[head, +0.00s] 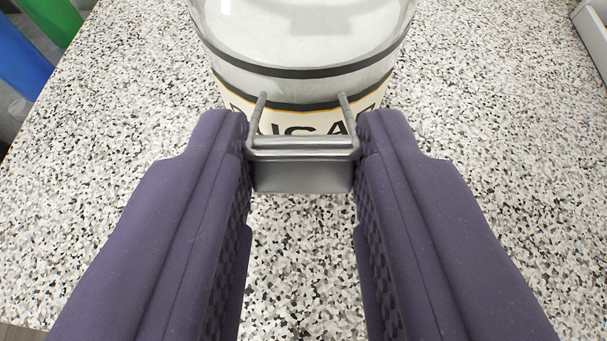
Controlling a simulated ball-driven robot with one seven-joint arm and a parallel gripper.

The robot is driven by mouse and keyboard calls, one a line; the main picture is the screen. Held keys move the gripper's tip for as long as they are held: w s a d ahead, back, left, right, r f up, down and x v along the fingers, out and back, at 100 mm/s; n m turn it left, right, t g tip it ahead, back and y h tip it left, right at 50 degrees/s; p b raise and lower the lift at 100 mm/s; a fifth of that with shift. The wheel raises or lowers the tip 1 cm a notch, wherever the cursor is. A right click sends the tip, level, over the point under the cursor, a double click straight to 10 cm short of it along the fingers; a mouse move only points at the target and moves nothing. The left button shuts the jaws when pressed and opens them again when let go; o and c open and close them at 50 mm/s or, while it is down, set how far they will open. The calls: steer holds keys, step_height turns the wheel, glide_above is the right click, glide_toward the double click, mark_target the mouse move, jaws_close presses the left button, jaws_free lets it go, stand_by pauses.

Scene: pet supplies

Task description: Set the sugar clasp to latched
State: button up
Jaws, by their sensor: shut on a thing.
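A clear glass jar (305,40) with white contents stands on the speckled counter at the top middle. Its dark bands and cream label with partly hidden dark letters face me. A grey metal clasp (303,172) with a wire bail (303,142) sits at the front of the jar, in front of the label. My purple gripper (303,140) is shut on the clasp, with one finger against each side of it. The jar's top is out of view, and I cannot tell whether the clasp is latched.
The speckled counter (490,120) is clear around the jar on both sides. Blue (20,60) and green (52,18) objects stand beyond the counter's left edge. A grey-white box-like object (592,35) is at the top right corner.

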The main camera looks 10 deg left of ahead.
mark_target(301, 127)
steer(key=g+p, duration=0.1)
steer(key=w+r+g+p, duration=0.1)
steer(key=p, duration=0.1)
steer(key=r+g+p, duration=0.1)
steer(key=g+p, duration=0.1)
steer(key=shift+w+a+r, duration=0.15)
steer(key=shift+w+r, duration=0.1)
steer(key=shift+w, duration=0.05)
steer(key=shift+w+r+g+h+p, duration=0.15)
steer(key=shift+w+g+p, duration=0.1)
steer(key=shift+g+p, duration=0.5)
steer(key=shift+w+f+g+h+p, duration=0.15)
steer(key=shift+w+g+p, duration=0.1)
steer(key=shift+g+p, duration=0.5)
steer(key=shift+r, duration=0.1)
steer(key=o, duration=1.1)
steer(key=shift+w, duration=0.1)
steer(key=shift+c, duration=0.2)
steer(key=p+v, duration=0.1)
steer(key=v, duration=0.6)
steer(key=shift+r, duration=0.4)
